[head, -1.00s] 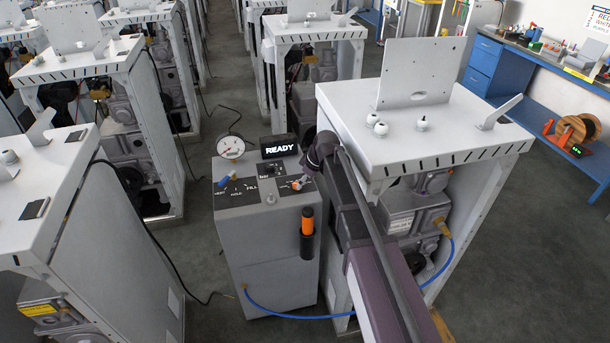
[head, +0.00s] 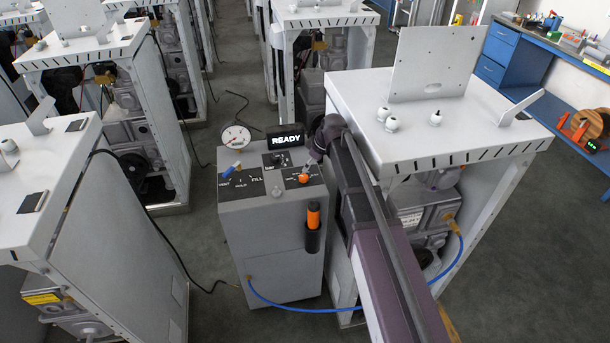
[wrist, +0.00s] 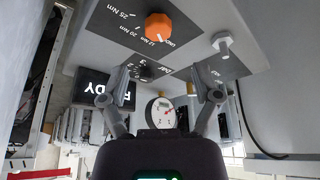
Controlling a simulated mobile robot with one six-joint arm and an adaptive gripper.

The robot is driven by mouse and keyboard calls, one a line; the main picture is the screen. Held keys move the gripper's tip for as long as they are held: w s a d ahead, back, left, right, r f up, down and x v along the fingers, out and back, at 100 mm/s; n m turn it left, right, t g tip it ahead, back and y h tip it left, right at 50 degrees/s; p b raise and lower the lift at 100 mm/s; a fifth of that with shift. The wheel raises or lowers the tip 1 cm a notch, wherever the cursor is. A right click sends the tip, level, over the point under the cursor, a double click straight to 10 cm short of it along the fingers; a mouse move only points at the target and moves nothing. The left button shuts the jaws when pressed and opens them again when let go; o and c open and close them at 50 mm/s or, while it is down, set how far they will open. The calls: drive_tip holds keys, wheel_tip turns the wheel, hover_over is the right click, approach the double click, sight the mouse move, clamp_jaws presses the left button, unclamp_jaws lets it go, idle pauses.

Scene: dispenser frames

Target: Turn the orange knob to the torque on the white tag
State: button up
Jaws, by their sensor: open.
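The orange knob (head: 304,178) is on a black panel on top of the grey console (head: 262,225). In the wrist view the orange knob (wrist: 158,27) is near the top, with upside-down marks reading 12, 20 and 25 Nm around it. In the head view my gripper (head: 311,165) is beside the knob, small and partly hidden. I cannot make out a white tag.
A READY display (head: 286,140), a round gauge (head: 237,137) and a blue-handled selector (head: 231,168) share the console top. An orange-handled tool (head: 313,216) hangs on its front. A white-topped frame (head: 465,140) stands close on the right; a blue hose (head: 300,309) runs low in front.

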sight(303, 177)
drive_tip(key=shift+f, duration=0.15)
drive_tip(key=shift+b+x, duration=3.45)
drive_tip(key=shift+x, duration=0.15)
drive_tip(key=shift+d, duration=0.1)
clamp_jaws()
drive_tip(key=shift+a, duration=0.25)
drive_tip(key=shift+d, duration=0.15)
